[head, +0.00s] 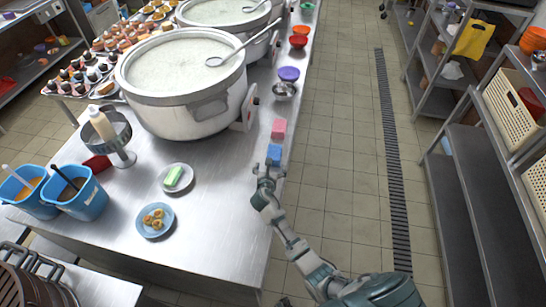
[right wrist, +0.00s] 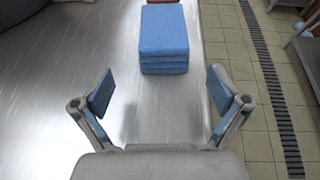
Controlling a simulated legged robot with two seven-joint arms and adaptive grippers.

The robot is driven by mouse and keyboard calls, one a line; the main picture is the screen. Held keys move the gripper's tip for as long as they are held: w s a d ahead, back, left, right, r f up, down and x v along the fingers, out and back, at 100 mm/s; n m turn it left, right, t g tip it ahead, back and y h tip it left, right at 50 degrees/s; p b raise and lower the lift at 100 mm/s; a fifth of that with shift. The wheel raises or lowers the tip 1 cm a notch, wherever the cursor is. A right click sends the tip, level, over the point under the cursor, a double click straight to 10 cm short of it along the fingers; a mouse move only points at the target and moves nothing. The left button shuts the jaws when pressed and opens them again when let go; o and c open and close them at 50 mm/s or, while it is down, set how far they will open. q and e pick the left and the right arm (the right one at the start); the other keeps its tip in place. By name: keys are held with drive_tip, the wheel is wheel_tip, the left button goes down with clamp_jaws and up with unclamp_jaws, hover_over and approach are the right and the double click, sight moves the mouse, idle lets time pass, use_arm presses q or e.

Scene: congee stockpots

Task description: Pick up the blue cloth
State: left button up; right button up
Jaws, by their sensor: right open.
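The blue cloth (head: 274,155) is a small folded stack on the steel counter (head: 222,215), near its right edge. In the right wrist view the blue cloth (right wrist: 164,38) lies straight ahead, beyond the fingertips and between their lines. My right gripper (head: 268,172) is open and empty, just on the near side of the cloth and apart from it. In the right wrist view its two fingers (right wrist: 160,90) are spread wide. My left gripper is not in view.
A pink-red cloth (head: 279,129) lies just behind the blue one. A large congee pot (head: 190,120) stands to the left. A green block on a plate (head: 165,187) and a blue plate of food (head: 141,226) sit nearer. The tiled aisle (head: 345,150) is clear.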

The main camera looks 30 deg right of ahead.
sight(273, 157)
drive_tip(key=b+x, duration=0.1)
drive_tip(key=x, duration=0.2)
drive_tip(key=b+x, duration=0.1)
drive_tip(key=x, duration=0.3)
drive_tip(key=shift+d, duration=0.35)
drive_tip(key=shift+w, duration=0.25)
drive_tip(key=shift+r, duration=0.2)
drive_tip(key=shift+c, duration=1)
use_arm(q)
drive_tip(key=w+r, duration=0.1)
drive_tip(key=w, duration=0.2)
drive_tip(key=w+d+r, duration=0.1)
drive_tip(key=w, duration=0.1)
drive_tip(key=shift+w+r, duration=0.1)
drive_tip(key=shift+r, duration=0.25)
use_arm(e)
drive_tip(key=c, duration=1)
